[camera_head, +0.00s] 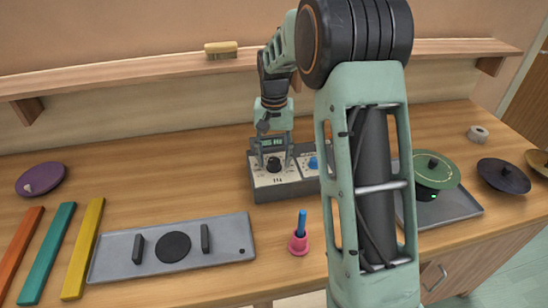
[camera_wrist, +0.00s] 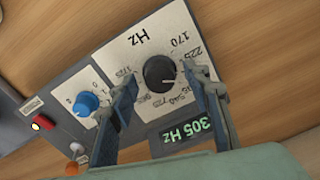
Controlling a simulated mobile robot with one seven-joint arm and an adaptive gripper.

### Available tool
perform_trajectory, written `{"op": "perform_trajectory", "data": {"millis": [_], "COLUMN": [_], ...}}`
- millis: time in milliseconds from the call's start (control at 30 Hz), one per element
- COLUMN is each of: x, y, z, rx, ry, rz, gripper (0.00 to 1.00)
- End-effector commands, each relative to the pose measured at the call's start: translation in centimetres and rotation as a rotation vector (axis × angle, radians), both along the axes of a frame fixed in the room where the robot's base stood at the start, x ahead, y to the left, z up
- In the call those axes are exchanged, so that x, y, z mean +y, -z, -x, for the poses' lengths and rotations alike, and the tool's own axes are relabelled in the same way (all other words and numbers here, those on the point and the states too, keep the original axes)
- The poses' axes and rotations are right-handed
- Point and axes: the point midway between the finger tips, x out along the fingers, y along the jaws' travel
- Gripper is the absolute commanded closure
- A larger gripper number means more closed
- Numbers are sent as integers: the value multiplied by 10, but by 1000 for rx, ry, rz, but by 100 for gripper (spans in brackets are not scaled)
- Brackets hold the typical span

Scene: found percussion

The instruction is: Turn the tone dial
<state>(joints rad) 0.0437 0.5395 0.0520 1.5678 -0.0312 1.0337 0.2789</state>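The tone dial is a black knob (camera_wrist: 160,72) on a white panel marked Hz, with numbers around it. It also shows in the head view (camera_head: 273,165). My gripper (camera_wrist: 166,82) is open, with one finger on each side of the knob and gaps visible between. In the head view, my gripper (camera_head: 271,155) hangs down over the left part of the grey tone box (camera_head: 290,190). Whether the fingertips reach knob depth is unclear.
A blue knob (camera_wrist: 87,104), a red light (camera_wrist: 42,123) and an orange-tipped lever (camera_wrist: 72,168) are close by on the box. A grey tray (camera_head: 120,262) lies left; a green cymbal (camera_head: 435,172) lies right.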

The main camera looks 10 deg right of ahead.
Motion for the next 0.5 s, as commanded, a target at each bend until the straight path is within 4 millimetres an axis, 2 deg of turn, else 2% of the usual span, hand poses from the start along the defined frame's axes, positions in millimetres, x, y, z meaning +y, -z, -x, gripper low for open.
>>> {"op": "perform_trajectory", "data": {"millis": [267, 367, 500], "x": [0, 0, 0], "y": [-5, -18, -48], "z": [0, -1, -1], "rx": [0, -3, -5], "ry": [0, 0, 0], "rz": [0, 0, 0], "gripper": [56, 56, 56]}}
